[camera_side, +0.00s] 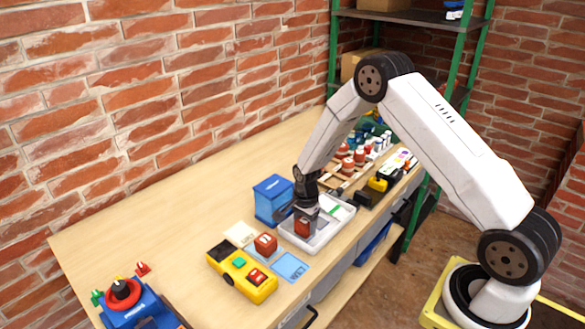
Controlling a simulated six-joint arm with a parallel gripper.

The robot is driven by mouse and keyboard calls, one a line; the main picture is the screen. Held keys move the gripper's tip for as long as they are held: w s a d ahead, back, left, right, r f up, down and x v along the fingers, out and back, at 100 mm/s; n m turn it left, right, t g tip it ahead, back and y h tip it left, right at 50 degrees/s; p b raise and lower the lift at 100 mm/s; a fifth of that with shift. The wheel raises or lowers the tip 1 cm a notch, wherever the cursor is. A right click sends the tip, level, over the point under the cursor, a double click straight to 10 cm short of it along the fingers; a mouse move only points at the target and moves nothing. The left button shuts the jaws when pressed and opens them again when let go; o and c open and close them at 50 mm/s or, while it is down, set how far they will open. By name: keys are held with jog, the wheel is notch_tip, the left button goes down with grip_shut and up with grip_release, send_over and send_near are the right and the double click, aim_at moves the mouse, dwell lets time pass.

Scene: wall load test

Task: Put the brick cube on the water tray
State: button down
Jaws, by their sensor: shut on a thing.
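My gripper (304,213) points down over the left part of a white tray (345,222), which I take for the water tray. It is shut on a reddish cube (302,229), which I take for the brick cube. The cube is over or inside the tray; I cannot tell whether it touches the tray floor. The fingers hide part of the cube. A green strip (333,210) shows inside the tray.
A blue box (271,198) stands close left of the tray. Another red block (266,244), pale and blue square pads (290,266) and a yellow device (243,274) lie in front-left. Several small items crowd the bench beyond the tray. The bench's back left is clear.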

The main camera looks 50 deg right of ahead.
aim_at(305, 220)
jog(key=shift+f, duration=0.65)
jog(key=shift+f, duration=0.15)
grip_release()
jog(key=shift+r, duration=6.15)
